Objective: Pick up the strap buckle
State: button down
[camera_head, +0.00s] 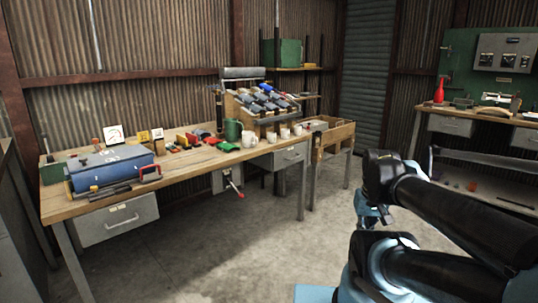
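I cannot make out a strap buckle for certain. Many small items lie on the wooden workbench (215,163) at the left and centre, too small to tell apart. My black and light-blue arm fills the lower right, well to the right of this bench and apart from it. The end of my arm, where my gripper (371,214) seems to be, points down over the floor. Its fingers are too small and dark to read as open or shut.
A blue toolbox (110,168) stands at the bench's left end. Several pale mugs (249,139) and a green mug (233,130) stand near a sloped rack of dark items (262,101). A second bench (485,127) is at the right. Concrete floor (240,250) lies clear in front.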

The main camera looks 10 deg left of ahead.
aim_at(95, 140)
jog(key=u, duration=1.9)
jog(key=k, duration=1.25)
jog(key=z, duration=0.6)
jog(key=i, duration=1)
jog(key=z, duration=0.4)
jog(key=i, duration=1.25)
jog(key=u, duration=0.35)
